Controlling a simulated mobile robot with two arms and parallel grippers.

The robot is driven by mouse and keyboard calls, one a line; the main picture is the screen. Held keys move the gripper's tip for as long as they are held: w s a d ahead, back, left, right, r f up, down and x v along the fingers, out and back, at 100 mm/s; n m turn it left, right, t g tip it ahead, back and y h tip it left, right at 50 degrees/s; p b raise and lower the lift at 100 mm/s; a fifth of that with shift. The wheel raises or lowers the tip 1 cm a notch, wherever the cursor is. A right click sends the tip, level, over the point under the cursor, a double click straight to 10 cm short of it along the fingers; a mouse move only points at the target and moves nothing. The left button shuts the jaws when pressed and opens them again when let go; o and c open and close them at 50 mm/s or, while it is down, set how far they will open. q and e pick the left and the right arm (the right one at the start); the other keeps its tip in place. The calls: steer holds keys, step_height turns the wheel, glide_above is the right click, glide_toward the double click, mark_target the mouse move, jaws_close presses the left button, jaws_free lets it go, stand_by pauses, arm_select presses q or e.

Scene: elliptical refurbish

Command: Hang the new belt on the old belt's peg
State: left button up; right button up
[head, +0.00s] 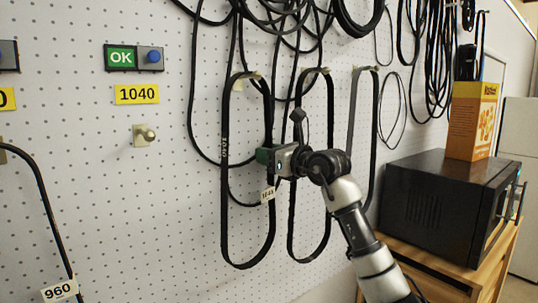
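An empty peg (145,135) on a pale square base sits on the pegboard under a yellow 1040 label (137,94). A black looped belt (225,190) with printing that looks like 1040 hangs from a peg (246,80) at the centre. A small white tag (268,193) shows at its right strand. My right gripper (266,157), with green at its tip, is at this right strand, partly covering it. The gripper's side hides whether its fingers are closed on the strand. My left gripper is not in view.
More looped belts (292,215) hang close to the right, with tangled belts and cables above. A black microwave (440,200) with an orange box (472,120) on it stands on a wooden table at right. A belt tagged 960 (60,290) hangs at left.

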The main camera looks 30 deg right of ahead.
steer(key=shift+s+f, duration=0.1)
steer(key=shift+s, duration=0.1)
steer(key=b+v, duration=0.6)
steer(key=v, duration=0.4)
steer(key=shift+s, duration=0.25)
